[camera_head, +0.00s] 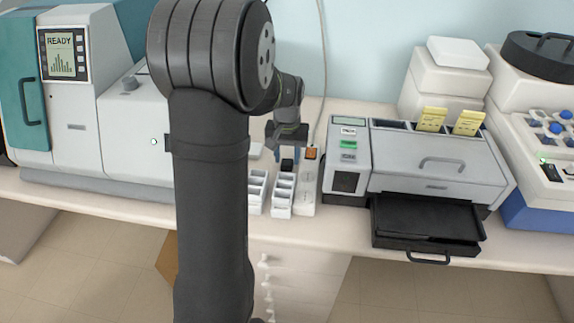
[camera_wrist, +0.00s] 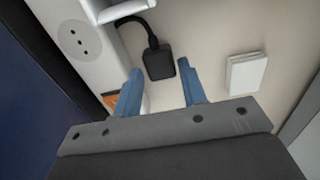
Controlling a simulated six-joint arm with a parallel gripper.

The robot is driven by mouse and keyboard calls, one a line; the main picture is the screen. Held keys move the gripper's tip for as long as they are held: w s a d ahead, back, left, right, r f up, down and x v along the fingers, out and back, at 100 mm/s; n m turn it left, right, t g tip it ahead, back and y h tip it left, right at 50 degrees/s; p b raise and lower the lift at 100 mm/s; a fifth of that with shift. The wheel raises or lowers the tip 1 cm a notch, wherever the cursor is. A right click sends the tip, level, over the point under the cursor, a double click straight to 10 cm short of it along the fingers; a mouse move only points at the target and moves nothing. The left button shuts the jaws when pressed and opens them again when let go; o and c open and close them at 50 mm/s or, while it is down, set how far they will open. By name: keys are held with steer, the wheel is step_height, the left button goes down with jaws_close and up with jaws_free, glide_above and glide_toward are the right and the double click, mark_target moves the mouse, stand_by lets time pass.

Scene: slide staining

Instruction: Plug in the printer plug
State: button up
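A black plug (camera_wrist: 158,65) with a black cable lies on the bench in the wrist view. My gripper (camera_wrist: 160,72) is open, with its two blue fingertips on either side of the plug and gaps visible between each finger and the plug. Whether the fingertips are at the plug's height I cannot tell. In the head view the plug (camera_head: 287,165) shows dark just below my gripper (camera_head: 287,148). A white power strip (camera_wrist: 85,45) with a round socket (camera_wrist: 78,40) is left of the plug in the wrist view. The strip (camera_head: 305,193) also shows in the head view, with an orange switch (camera_head: 311,153).
White slide racks (camera_head: 256,190) stand left of the strip, and one (camera_head: 282,196) is close beside it. A grey printer-like machine (camera_head: 435,165) with a black tray (camera_head: 425,222) stands right. A white block (camera_wrist: 246,73) lies right of the plug in the wrist view.

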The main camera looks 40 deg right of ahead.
mark_target(287, 162)
steer(key=shift+f, duration=0.95)
steer(key=c, duration=0.6)
steer(key=shift+r, duration=0.1)
step_height(287, 162, up, 10)
steer(key=shift+f, duration=0.1)
steer(key=shift+s, duration=0.1)
